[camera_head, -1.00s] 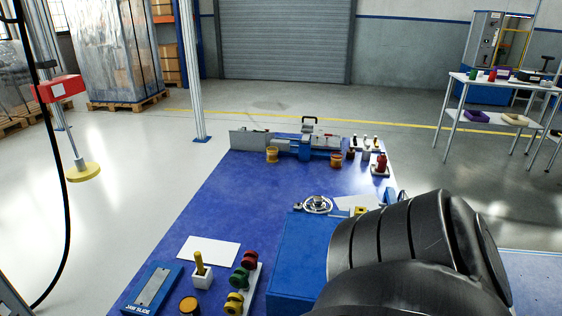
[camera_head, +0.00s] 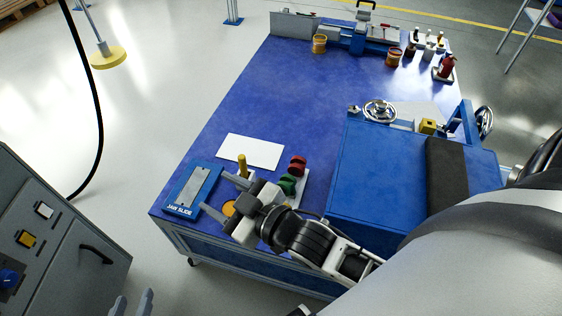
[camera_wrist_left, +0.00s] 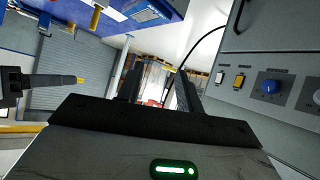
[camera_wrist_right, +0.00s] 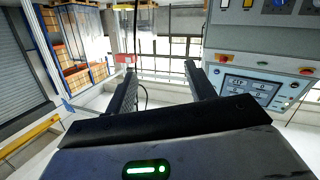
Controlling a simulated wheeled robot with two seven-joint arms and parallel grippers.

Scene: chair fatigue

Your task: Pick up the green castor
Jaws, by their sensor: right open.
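The green castor (camera_head: 287,185) sits in a white rack beside the blue box on the workbench in the head view, between the red castor (camera_head: 298,165) and my right gripper. The yellow castor is hidden by that gripper. My right gripper (camera_head: 216,195) is open and empty, over the near left part of the bench, to the left of the green castor and pointing away from it. My left gripper (camera_head: 132,303) shows only its fingertips at the bottom edge. They are apart with nothing between them, as the left wrist view (camera_wrist_left: 160,88) also shows.
A yellow-handled tool (camera_head: 242,165), a white sheet (camera_head: 252,151) and a blue jaw-slide tray (camera_head: 190,191) lie near my right gripper. The large blue box (camera_head: 380,175) stands right of the castors. A grey control cabinet (camera_head: 60,235) stands at left. The bench middle is clear.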

